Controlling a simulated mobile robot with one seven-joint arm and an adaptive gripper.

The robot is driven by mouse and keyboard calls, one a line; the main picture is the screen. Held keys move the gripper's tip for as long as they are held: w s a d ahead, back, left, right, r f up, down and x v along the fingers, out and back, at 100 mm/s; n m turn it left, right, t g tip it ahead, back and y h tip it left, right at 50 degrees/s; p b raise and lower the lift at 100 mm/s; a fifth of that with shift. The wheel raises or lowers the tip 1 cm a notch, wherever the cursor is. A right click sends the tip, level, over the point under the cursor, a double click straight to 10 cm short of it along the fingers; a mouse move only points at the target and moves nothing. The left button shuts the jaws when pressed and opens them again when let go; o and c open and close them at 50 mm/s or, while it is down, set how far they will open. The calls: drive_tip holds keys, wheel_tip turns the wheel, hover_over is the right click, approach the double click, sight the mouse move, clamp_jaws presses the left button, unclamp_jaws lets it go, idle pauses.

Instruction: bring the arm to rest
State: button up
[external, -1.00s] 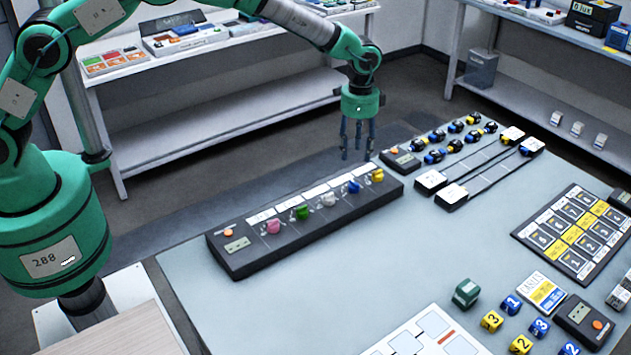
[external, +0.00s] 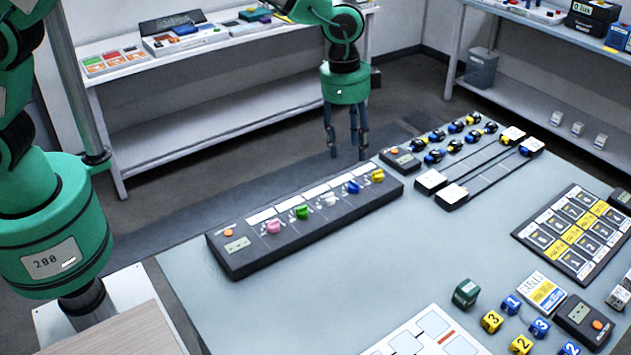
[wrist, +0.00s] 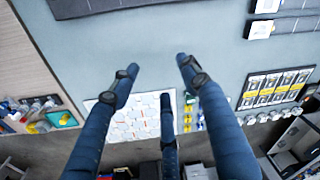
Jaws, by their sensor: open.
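My gripper (external: 346,140) hangs with its fingers pointing down, just beyond the far edge of the grey table in the external view. The fingers are spread and hold nothing. In the wrist view, the open fingers (wrist: 155,85) point over the table with empty space between them. My arm is raised and folded, with its upper part cut off by the top of the external view. The grey table (external: 270,310) lies in front of the gripper.
Right of the gripper are a small control box (external: 400,160), several blue, yellow and black connectors, and two dark rails (external: 485,170). A number card board (external: 575,232) and small cubes (external: 491,321) lie further right. A white shelf bench (external: 215,125) stands behind.

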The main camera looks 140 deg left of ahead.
drive_tip(key=w+d+r+m+t, duration=0.15)
drive_tip(key=d+r, duration=0.35)
drive_tip(key=d, duration=0.5)
drive_tip(key=w+d+r, duration=0.3)
drive_tip(key=d+r, duration=0.3)
drive_tip(key=d, duration=0.4)
drive_tip(key=w+d+r+m, duration=0.15)
drive_tip(key=d+r, duration=0.35)
drive_tip(key=d, duration=0.5)
drive_tip(key=s+d+r+m+t+b, duration=0.1)
drive_tip(key=s+d+r, duration=0.1)
drive_tip(key=d, duration=0.7)
drive_tip(key=s+d+r, duration=0.2)
drive_tip(key=d+r, duration=0.1)
drive_tip(key=d, duration=0.5)
drive_tip(key=s+d+f+m+t+b, duration=0.1)
drive_tip(key=s+d+f+m+t, duration=0.1)
drive_tip(key=s+d, duration=1.6)
drive_tip(key=d+f+m, duration=0.1)
drive_tip(key=d+f, duration=0.1)
drive_tip(key=d, duration=0.1)
drive_tip(key=shift+s+d+h, duration=0.15)
drive_tip(key=shift+d+h, duration=0.15)
drive_tip(key=shift+h, duration=0.1)
drive_tip(key=shift+t, duration=0.25)
